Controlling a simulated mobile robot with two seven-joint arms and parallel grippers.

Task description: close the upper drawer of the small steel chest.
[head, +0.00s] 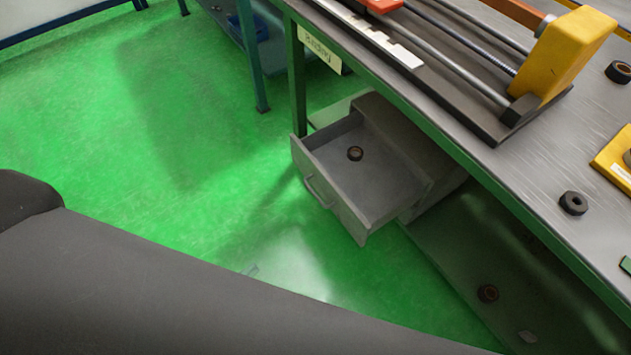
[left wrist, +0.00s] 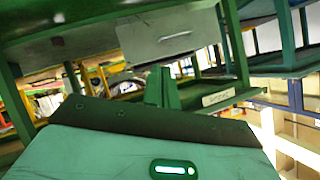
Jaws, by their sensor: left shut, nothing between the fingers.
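The small steel chest (head: 400,125) stands under the workbench in the head view. Its upper drawer (head: 375,185) is pulled well out, with a small dark ring (head: 355,153) inside. The drawer's front, with a bar handle (head: 319,191), faces the open floor at lower left. In the left wrist view the drawer front (left wrist: 150,42) fills the upper middle. My left gripper (left wrist: 158,88) is shut and empty, below the drawer front in that picture. My right gripper is not in view.
The workbench top (head: 490,165) overhangs the chest and carries a yellow-ended fixture (head: 565,55) and dark rings (head: 573,203). A green bench leg (head: 296,85) stands close to the drawer's far side. Another ring (head: 488,293) lies on the lower shelf. Green floor (head: 150,170) before the drawer is clear.

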